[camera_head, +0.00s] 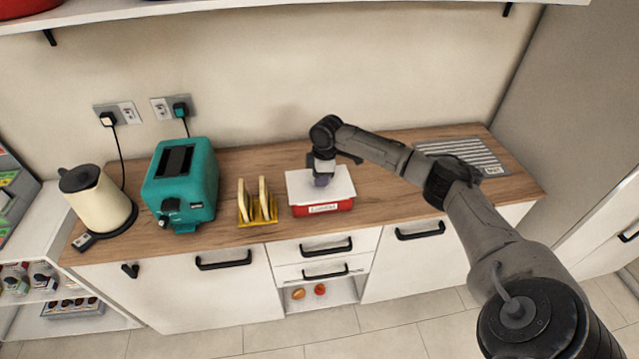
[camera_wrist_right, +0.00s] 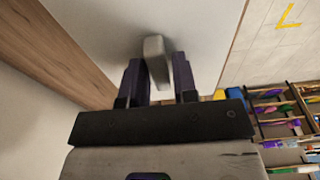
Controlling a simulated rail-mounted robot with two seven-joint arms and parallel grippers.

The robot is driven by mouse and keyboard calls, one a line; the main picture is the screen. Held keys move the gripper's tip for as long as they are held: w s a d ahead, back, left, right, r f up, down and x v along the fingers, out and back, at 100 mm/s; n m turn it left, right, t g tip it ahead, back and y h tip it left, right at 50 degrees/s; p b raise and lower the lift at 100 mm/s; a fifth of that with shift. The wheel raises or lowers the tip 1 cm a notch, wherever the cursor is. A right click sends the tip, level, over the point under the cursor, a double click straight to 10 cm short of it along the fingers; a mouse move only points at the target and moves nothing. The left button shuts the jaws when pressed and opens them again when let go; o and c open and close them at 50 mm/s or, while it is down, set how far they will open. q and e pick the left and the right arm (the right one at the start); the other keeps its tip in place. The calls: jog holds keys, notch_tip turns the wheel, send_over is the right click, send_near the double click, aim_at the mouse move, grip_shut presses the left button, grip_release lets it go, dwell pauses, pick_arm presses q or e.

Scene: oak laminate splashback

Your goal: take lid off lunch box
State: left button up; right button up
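The lunch box (camera_head: 325,208) is red with a label on its front and stands on the wooden counter. Its white lid (camera_head: 338,186) lies on top, and no clear gap shows between lid and box. My right gripper (camera_head: 321,180) reaches down onto the middle of the lid. In the right wrist view, the lid (camera_wrist_right: 215,35) fills the upper middle, and its pale grey handle (camera_wrist_right: 155,50) stands between the dark fingers of my right gripper (camera_wrist_right: 161,75). The handle fills the space between the fingers, which look shut on it. My left gripper is not in view.
A yellow toast rack (camera_head: 258,220) with toast stands left of the lunch box. A teal toaster (camera_head: 182,185) and a cream kettle (camera_head: 95,205) stand farther left. A striped grey mat (camera_head: 465,155) lies at the right. A shelf hangs above.

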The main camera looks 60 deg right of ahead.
grip_shut()
